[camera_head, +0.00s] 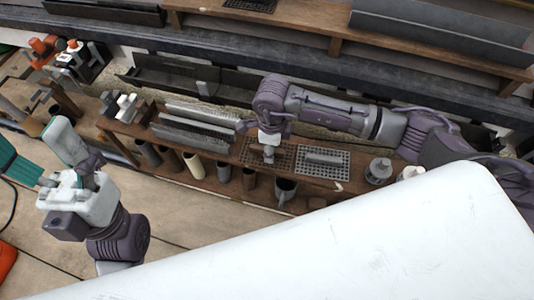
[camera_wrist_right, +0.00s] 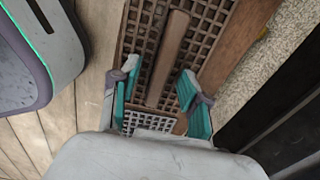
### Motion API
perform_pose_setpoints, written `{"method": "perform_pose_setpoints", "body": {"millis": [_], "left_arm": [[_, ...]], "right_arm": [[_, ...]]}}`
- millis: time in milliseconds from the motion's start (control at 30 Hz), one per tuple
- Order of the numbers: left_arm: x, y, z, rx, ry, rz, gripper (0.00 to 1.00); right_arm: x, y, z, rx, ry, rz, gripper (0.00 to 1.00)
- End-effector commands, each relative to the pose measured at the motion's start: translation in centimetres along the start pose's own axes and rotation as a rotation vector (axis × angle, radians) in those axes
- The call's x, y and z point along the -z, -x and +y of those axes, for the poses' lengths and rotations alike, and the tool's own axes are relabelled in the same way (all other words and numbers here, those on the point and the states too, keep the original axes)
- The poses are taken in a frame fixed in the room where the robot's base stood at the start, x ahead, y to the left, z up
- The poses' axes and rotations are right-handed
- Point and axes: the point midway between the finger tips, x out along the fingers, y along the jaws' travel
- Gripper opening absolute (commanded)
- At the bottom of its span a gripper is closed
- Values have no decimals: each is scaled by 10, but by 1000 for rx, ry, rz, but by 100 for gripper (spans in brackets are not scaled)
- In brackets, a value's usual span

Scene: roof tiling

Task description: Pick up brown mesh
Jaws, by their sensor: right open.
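The brown mesh (camera_head: 249,151) lies flat on the wooden shelf in the head view, partly hidden by my right gripper (camera_head: 268,152). In the right wrist view the brown mesh (camera_wrist_right: 205,32) is a square grid with a brown bar-like handle (camera_wrist_right: 167,58) along its middle. My right gripper (camera_wrist_right: 158,86) is open above it, pointing down, with its teal fingers on either side of the handle's near end. I cannot tell whether the fingers touch the mesh. My left gripper (camera_head: 45,155) appears open and empty at the left, away from the shelf.
A grey mesh (camera_head: 322,161) lies right of the brown one. A stone-like wall (camera_wrist_right: 270,50) runs behind.

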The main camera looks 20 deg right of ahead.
Motion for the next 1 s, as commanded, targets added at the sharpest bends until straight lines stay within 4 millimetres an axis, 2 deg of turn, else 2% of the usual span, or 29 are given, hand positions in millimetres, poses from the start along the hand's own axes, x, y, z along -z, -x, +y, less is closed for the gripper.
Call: {"method": "perform_pose_setpoints", "body": {"millis": [167,467,833,1000], "left_arm": [[0,-1,0,-1,0,2,74],[0,-1,0,0,0,-1,74],[1,-3,0,0,0,-1,74],[3,-10,0,1,0,0,74]], "right_arm": [[0,0,0,1,0,-2,46],[0,0,0,0,1,-2,0],[-1,3,0,1,1,-2,0],[-1,18,0,2,2,-4,0]]}}
